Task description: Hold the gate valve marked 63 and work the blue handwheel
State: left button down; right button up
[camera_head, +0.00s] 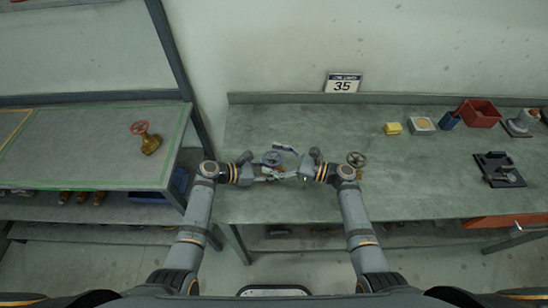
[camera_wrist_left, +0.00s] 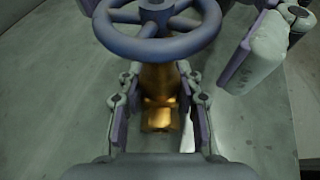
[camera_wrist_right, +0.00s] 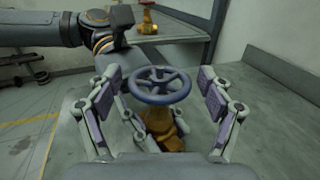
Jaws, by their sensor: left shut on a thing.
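A brass gate valve with a blue handwheel (camera_head: 272,158) stands on the bench between my two grippers. In the left wrist view its brass body (camera_wrist_left: 161,95) is between the fingers of my left gripper (camera_wrist_left: 160,115), which is shut on it, below the blue wheel (camera_wrist_left: 158,28). In the right wrist view my right gripper (camera_wrist_right: 160,98) is open, its fingers apart on both sides of the blue handwheel (camera_wrist_right: 159,85), not visibly touching it. No number 63 is readable on the valve. A small label plate (camera_head: 285,148) lies behind it.
A valve with a grey wheel (camera_head: 357,159) stands right of my right gripper. A red-wheeled valve (camera_head: 150,143) stands on the left shelf. A yellow block (camera_head: 393,128), a red bin (camera_head: 478,113) and a dark fixture (camera_head: 498,168) are further right.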

jog(key=c, duration=0.9)
jog(key=m+t+h, duration=0.1)
jog(key=m+t, duration=0.1)
jog(key=t, duration=0.1)
jog(key=shift+s, duration=0.15)
jog(key=shift+c, duration=0.2)
jog(key=m+t+h, duration=0.2)
jog(key=t, duration=0.1)
jog(key=shift+m+h, duration=0.3)
jog(key=o, duration=1.2)
jog(key=shift+c, duration=0.2)
jog(key=v, duration=1.2)
